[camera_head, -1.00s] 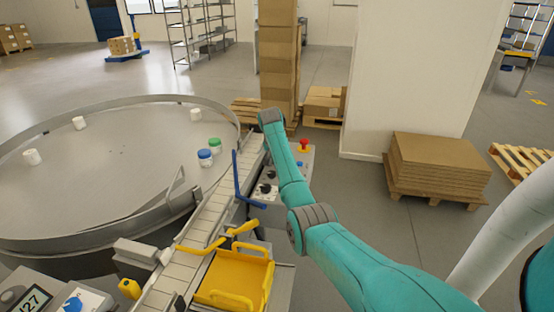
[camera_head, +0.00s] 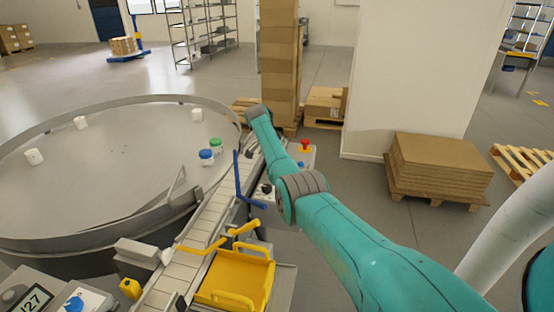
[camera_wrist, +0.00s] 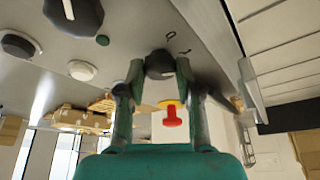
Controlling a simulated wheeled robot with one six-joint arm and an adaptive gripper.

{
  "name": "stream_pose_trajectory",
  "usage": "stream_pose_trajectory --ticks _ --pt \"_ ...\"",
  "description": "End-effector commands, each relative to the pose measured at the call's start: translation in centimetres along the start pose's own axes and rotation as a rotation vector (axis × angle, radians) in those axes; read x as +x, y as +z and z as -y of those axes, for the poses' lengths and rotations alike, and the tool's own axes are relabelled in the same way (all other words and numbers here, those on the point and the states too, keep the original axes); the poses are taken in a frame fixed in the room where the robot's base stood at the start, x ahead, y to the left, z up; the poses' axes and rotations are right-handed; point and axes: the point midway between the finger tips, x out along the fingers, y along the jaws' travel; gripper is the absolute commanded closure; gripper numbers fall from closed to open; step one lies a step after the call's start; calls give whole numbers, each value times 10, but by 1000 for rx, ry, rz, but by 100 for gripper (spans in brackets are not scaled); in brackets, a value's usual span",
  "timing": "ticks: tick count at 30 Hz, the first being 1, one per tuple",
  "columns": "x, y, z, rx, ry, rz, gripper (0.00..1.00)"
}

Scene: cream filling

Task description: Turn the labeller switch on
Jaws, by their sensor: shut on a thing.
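In the wrist view, a small dark knob (camera_wrist: 160,64) stands on a grey control panel (camera_wrist: 120,20), with small dark marks beside it. My gripper (camera_wrist: 160,70) is shut on this knob, one finger on each side. Which way the knob is turned cannot be told. In the head view, my arm covers part of the control panel (camera_head: 308,160), and my gripper and the held knob are hidden.
A red stop button (camera_wrist: 172,117) on a yellow base shows between my fingers. A larger black knob (camera_wrist: 74,12) and a white button (camera_wrist: 20,44) are also on the panel. A conveyor (camera_head: 203,225) with a blue guide bar (camera_head: 238,175) runs left of my arm.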

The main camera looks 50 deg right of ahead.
Motion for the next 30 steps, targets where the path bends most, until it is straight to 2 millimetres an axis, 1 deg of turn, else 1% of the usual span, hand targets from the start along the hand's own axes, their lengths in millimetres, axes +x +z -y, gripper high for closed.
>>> stream_pose_trajectory --ticks 14,15,17,26,30 --pt "1 1 0 11 5 1 100" --pt "1 1 0 11 5 1 56" --pt "1 1 0 11 5 1 41" --pt "0 0 0 10 4 0 41" --pt "-8 0 1 10 2 -1 41"
